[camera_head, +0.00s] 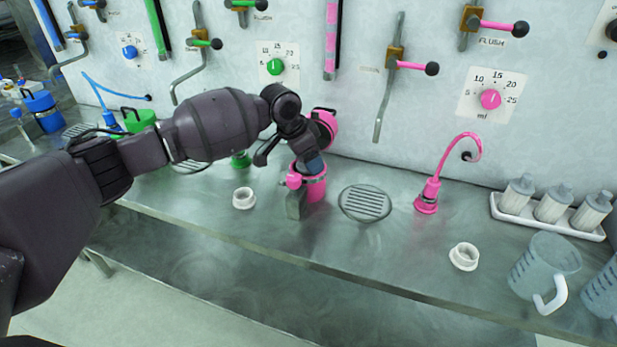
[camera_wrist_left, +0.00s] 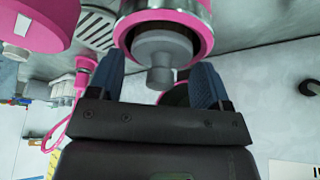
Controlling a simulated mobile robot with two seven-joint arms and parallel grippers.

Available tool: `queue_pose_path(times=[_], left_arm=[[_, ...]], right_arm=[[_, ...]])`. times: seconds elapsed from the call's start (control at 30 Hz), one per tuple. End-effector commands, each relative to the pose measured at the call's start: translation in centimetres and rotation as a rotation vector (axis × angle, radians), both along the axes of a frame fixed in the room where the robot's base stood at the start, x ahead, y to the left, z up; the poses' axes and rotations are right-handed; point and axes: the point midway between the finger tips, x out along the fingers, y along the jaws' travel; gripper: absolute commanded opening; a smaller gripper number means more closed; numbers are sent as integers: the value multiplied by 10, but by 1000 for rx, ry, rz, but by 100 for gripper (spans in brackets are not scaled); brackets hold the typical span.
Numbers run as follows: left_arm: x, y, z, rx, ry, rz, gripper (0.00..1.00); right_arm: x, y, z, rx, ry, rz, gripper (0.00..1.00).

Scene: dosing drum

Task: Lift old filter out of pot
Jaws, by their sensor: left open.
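The pink pot (camera_head: 316,190) stands on the steel counter below the pink dosing fittings. In the left wrist view its open pink rim (camera_wrist_left: 205,42) shows, with a grey filter (camera_wrist_left: 163,48) inside and the filter's round knob toward me. My left gripper (camera_head: 309,166) is over the pot in the head view. In the left wrist view the blue fingers of my left gripper (camera_wrist_left: 158,78) are open, one on each side of the filter knob, with gaps on both sides. The filter's lower part is hidden in the pot. My right gripper is not in view.
A pink rounded part (camera_head: 328,124) is close behind my wrist. A round drain (camera_head: 366,203) and a pink spout (camera_head: 428,195) are right of the pot. White rings (camera_head: 243,198) lie on the counter. A tray (camera_head: 545,220) of white-grey cylinders and clear jugs (camera_head: 545,265) stand far right.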

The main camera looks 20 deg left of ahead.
Motion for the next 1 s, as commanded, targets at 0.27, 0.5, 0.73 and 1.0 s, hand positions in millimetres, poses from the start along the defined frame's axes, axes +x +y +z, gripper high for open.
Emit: queue_pose_path(times=[0.27, 0.5, 0.73, 1.0], left_arm=[[1, 0, -1, 0, -3, 1, 66], [1, 0, -1, -1, -2, 0, 29], [1, 0, -1, -1, -2, 0, 23], [2, -1, 23, -2, -7, -1, 23]], right_arm=[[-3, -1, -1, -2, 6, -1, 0], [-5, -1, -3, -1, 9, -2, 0], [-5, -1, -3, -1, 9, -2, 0], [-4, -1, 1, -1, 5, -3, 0]])
